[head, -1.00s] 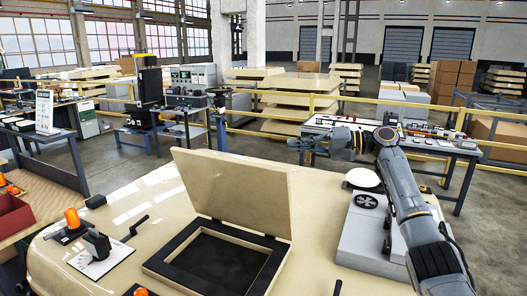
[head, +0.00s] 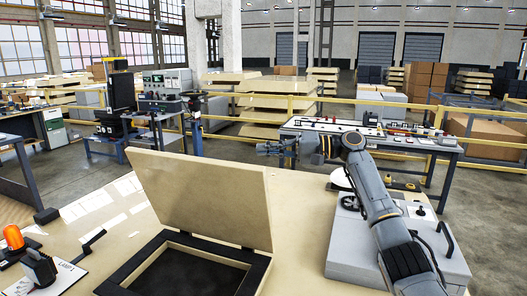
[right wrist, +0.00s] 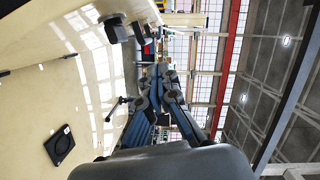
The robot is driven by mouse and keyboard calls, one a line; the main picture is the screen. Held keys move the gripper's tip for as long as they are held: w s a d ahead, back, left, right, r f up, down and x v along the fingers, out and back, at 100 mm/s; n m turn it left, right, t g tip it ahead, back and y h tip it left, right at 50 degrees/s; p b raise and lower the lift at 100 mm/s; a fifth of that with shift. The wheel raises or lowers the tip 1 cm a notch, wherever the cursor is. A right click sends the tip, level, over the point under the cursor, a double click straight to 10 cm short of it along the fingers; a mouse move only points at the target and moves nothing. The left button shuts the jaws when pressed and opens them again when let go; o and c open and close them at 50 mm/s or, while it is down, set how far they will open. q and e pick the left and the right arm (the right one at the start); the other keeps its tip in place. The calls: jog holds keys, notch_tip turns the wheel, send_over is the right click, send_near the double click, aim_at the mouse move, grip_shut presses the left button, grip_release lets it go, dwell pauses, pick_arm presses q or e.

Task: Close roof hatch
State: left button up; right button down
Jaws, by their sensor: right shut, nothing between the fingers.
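The roof hatch lid (head: 205,200) is a beige panel standing raised and tilted in the head view. It is hinged at the back of a black rectangular frame (head: 252,278) around a dark opening. The frame is set in the beige cab roof (head: 302,262). My right gripper (head: 262,149) is shut and empty, up in the air to the right of the lid's upper edge and apart from it. Its fingers also show in the right wrist view (right wrist: 160,75). My left gripper is not in view.
On the roof's left are an orange beacon (head: 14,238) and a black lever (head: 92,243). A grey box unit (head: 350,250) with a black handle stands right of the hatch, under my right arm. Yellow railings and a control desk (head: 385,140) are behind.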

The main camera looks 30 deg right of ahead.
jog(key=a+p, duration=0.1)
jog(key=a, duration=0.2)
jog(key=w+a+f+p, duration=0.1)
jog(key=a+p, duration=0.1)
jog(key=a, duration=0.1)
jog(key=a+p, duration=0.2)
jog(key=a, duration=0.1)
jog(key=shift+w+f, duration=0.15)
jog(key=shift+w, duration=0.25)
jog(key=shift+w+f, duration=0.1)
